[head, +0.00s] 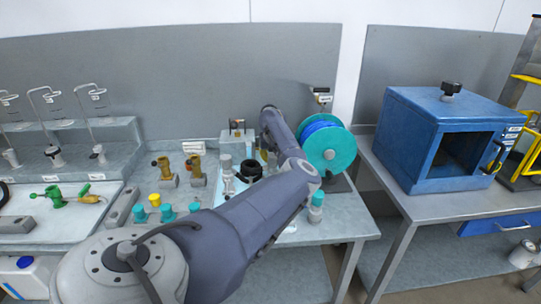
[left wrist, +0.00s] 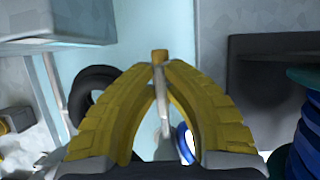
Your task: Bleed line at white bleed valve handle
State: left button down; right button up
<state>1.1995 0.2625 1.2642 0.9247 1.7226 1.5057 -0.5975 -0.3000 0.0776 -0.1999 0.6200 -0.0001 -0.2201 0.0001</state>
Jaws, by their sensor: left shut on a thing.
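In the left wrist view, the yellow fingers of my left gripper (left wrist: 160,70) meet at their tips around a slim whitish handle (left wrist: 163,112). I take it for the white bleed valve handle; its lower part shows between the fingers. A small brass-coloured stub (left wrist: 160,56) stands just beyond the fingertips. In the head view my left arm reaches across the bench. Its forearm hides most of the gripper and the handle. My right gripper is in neither view.
A teal and blue reel (head: 327,148) stands close to the right of my arm. Brass valves (head: 195,167) and teal-capped fittings (head: 166,212) stand to its left. A blue cabinet (head: 408,135) sits on the right-hand table. A dark ring (left wrist: 84,92) lies left of the fingers.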

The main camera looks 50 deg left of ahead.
pick_arm(q)
jog(key=shift+d+f, duration=0.1)
jog(key=shift+f, duration=0.1)
jog(key=c, duration=1.5)
grip_release()
jog(key=shift+o, duration=0.2)
jog(key=shift+r, duration=0.15)
jog(key=v, duration=1)
jog(key=shift+s+r, duration=0.1)
jog(key=shift+r, duration=0.25)
jog(key=shift+s+d+r, duration=0.2)
jog(key=shift+r, duration=0.35)
